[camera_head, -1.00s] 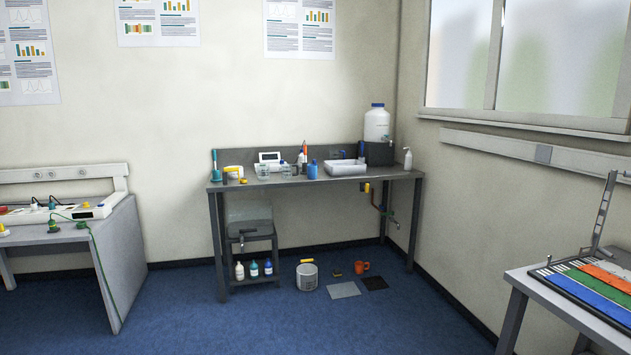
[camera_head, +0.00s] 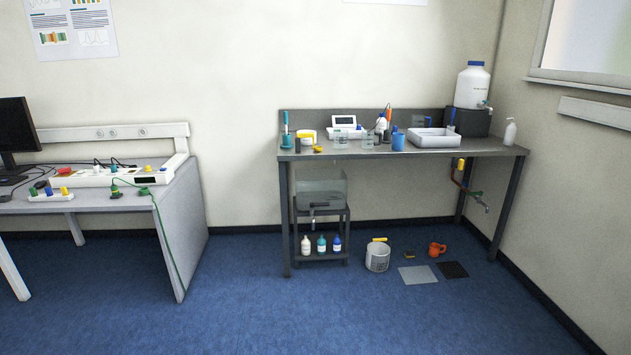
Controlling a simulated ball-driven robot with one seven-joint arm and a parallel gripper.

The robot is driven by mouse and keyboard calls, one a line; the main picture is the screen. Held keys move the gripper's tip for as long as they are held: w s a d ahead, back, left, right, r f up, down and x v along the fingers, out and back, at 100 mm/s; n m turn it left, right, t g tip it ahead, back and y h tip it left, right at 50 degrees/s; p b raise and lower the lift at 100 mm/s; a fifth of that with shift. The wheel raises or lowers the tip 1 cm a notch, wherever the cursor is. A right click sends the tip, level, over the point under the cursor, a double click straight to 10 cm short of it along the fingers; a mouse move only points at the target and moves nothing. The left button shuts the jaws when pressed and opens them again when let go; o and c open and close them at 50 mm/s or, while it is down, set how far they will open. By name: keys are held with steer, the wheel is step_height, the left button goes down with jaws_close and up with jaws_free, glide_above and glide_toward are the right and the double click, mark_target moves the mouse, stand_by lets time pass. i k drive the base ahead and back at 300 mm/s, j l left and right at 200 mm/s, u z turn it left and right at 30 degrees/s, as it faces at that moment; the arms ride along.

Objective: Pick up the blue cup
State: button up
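The blue cup (camera_head: 398,141) stands upright on the grey pipe test table (camera_head: 455,150), near its front edge and about the middle of its length. Clear beakers stand to its left, one of them (camera_head: 367,140) close beside it. A white tray sits just to its right. My gripper is not in view.
The white tray (camera_head: 433,139) and a large white jug (camera_head: 472,86) on a dark block stand on the table's right part. A left bench (camera_head: 150,200) stands apart. Blue floor in front is clear.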

mark_target(397, 139)
steer(key=i+u, duration=0.15)
steer(key=i, duration=1.75)
steer(key=i+z, duration=0.2)
steer(key=i, duration=0.25)
steer(key=i+j+z, duration=0.2)
steer(key=i, duration=0.25)
steer(key=i+j+z, duration=0.2)
steer(key=i, duration=0.25)
steer(key=i+j+z, duration=0.2)
steer(key=i, duration=0.2)
